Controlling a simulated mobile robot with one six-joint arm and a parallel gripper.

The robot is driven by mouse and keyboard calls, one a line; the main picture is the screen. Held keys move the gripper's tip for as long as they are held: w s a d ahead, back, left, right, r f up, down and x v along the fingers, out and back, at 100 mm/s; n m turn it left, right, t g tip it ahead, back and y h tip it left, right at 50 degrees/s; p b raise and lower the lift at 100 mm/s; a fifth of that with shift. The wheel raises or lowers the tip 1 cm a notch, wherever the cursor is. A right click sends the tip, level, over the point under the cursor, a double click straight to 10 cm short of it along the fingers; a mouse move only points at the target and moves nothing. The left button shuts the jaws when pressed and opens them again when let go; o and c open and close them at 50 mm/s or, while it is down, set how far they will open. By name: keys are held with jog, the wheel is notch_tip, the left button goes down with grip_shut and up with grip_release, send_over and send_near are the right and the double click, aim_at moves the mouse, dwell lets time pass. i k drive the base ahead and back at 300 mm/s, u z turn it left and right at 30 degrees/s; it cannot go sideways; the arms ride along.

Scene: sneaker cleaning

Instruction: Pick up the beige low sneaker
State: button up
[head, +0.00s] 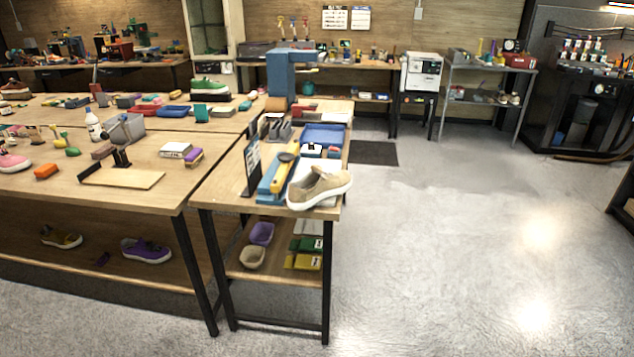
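The beige low sneaker (322,188) sits at the front right corner of the narrow wooden side table (223,183). My gripper is not in the head view.
A blue tray (324,134) and small items stand behind the sneaker. A wide workbench (140,200) with tools, bottles and other shoes adjoins on the left. A purple sneaker (146,251) is on its lower shelf. The grey floor (450,260) to the right is clear.

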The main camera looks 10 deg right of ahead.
aim_at(318, 185)
jog(key=i, duration=0.85)
jog(key=u, duration=0.05)
